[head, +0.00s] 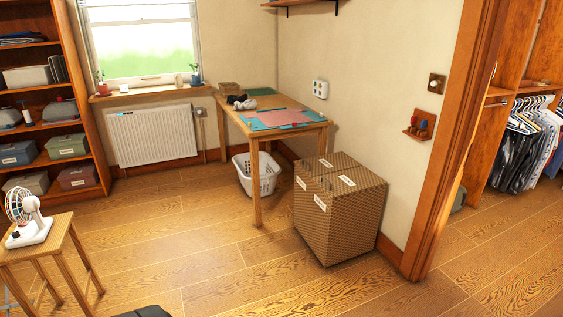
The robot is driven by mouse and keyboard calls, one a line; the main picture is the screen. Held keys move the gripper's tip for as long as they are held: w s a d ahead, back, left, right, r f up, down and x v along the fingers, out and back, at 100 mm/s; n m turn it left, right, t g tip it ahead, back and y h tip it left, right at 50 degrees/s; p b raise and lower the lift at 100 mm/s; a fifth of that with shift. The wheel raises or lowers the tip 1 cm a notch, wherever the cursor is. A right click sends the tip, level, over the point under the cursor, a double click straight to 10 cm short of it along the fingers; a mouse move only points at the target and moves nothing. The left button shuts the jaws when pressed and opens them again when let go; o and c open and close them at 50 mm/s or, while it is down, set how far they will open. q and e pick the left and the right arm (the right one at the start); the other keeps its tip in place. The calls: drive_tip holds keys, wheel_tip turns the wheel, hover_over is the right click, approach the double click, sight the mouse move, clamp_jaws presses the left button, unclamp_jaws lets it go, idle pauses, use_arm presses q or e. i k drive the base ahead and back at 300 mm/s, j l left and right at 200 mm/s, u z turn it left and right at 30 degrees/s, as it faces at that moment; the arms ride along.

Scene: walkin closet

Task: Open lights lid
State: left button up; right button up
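A brown woven laundry hamper (340,220) stands on the floor right of the table, against the wall. Its top has two lids side by side, a far left lid (315,168) and a near right lid (358,190). Both lids look shut. Neither of my grippers is in view.
A wooden table (262,135) with cloths stands behind the hamper, a white basket (262,183) under it. A stool (40,240) with a fan (27,218) is at the left. A door frame (445,140) stands right of the hamper. The floor (220,262) in front is clear.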

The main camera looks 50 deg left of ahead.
sight(316, 167)
drive_tip(key=u, duration=1.3)
